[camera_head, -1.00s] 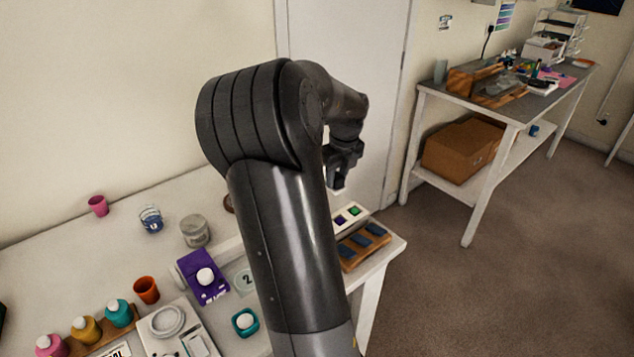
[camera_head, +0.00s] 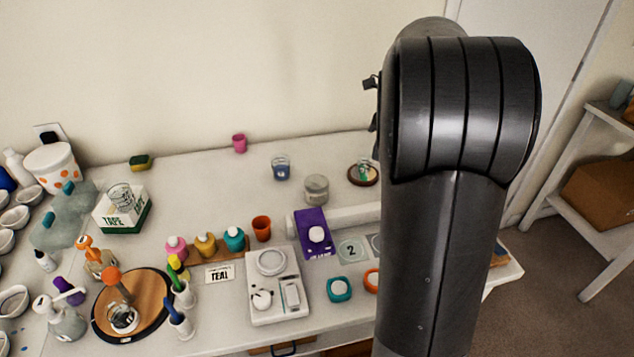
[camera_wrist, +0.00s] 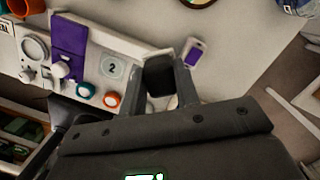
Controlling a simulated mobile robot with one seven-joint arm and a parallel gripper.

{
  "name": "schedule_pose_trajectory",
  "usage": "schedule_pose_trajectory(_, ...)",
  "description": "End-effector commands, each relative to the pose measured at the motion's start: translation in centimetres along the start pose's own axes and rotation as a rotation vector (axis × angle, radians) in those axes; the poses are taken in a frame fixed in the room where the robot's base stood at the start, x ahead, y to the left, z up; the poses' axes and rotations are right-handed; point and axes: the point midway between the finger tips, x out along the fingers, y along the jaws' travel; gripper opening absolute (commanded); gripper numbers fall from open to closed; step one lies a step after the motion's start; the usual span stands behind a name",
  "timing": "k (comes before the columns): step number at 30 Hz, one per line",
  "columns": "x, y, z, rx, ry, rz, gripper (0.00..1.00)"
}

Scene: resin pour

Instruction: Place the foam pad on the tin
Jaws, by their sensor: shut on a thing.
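My gripper (camera_wrist: 160,68) is shut on a dark, blocky piece (camera_wrist: 159,80) in the wrist view. It looks like the foam pad, held between the two fingers above the table. In the head view my arm hides most of the gripper and the piece. A round grey container (camera_head: 316,188), which looks like the tin, stands upright at the back of the table, left of my arm. Nothing shows on top of it. I cannot clearly pick it out in the wrist view.
A purple box (camera_head: 311,238) with a white knob, an orange cup (camera_head: 261,227) and a white scale (camera_head: 277,291) stand in front of the grey container. A blue-tinted glass (camera_head: 281,168) is to its left, a round wooden coaster (camera_head: 363,177) to its right.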

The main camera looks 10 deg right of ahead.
Motion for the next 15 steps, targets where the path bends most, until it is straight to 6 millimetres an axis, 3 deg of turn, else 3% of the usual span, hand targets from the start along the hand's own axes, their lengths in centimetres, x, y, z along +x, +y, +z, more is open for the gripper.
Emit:
schedule_pose_trajectory(3,-0.6,2.0,2.3,-0.088,0.001,0.005,0.06)
schedule_pose_trajectory(8,-0.3,3.3,4.0,-0.136,0.004,0.009,0.06)
schedule_pose_trajectory(15,3.4,5.1,8.2,-0.141,0.007,0.011,0.06)
